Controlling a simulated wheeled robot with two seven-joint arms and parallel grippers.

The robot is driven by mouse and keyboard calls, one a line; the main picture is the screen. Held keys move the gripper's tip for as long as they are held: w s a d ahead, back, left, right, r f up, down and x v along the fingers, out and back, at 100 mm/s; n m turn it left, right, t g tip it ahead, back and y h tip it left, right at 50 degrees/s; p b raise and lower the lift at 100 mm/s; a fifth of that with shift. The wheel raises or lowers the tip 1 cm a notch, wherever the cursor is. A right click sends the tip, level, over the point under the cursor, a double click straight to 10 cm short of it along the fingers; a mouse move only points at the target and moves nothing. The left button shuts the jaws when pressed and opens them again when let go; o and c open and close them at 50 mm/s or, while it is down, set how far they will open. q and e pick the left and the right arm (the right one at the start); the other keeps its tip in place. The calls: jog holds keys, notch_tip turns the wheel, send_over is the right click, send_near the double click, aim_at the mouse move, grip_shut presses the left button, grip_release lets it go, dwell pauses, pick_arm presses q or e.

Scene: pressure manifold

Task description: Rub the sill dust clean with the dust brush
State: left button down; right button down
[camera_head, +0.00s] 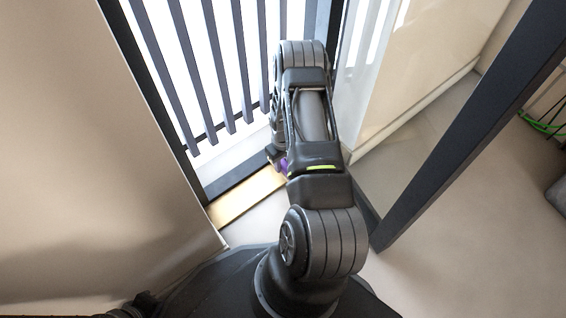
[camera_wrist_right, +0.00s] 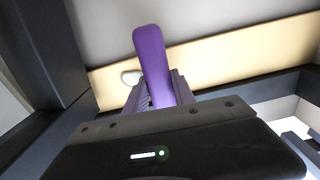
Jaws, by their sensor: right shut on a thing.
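The dust brush shows as a purple handle (camera_wrist_right: 152,60) in the right wrist view, held between the fingers of my right gripper (camera_wrist_right: 158,92). In the head view only a small bit of purple (camera_head: 282,165) shows beside my right arm, which hides most of the gripper. The pale yellow sill (camera_head: 245,198) lies below the slatted window; it also crosses the right wrist view (camera_wrist_right: 235,48) behind the handle. A small whitish patch (camera_wrist_right: 131,77) shows at the sill beside the handle; I cannot tell whether it is dust or part of the brush. My left gripper is not visible.
Dark vertical slats (camera_head: 215,70) stand behind the sill. A beige panel (camera_head: 80,160) closes in the left side. A dark slanted post (camera_head: 465,130) stands to the right, with open floor (camera_head: 480,220) beyond it. Green cables (camera_head: 545,125) lie at the far right.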

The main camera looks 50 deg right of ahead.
aim_at(283, 162)
jog(key=shift+d+r+p, duration=0.1)
jog(key=shift+r+p, duration=1.4)
jog(key=shift+r, duration=1.1)
jog(key=shift+r+p, duration=1.05)
jog(key=shift+r, duration=0.4)
jog(key=shift+w, duration=0.1)
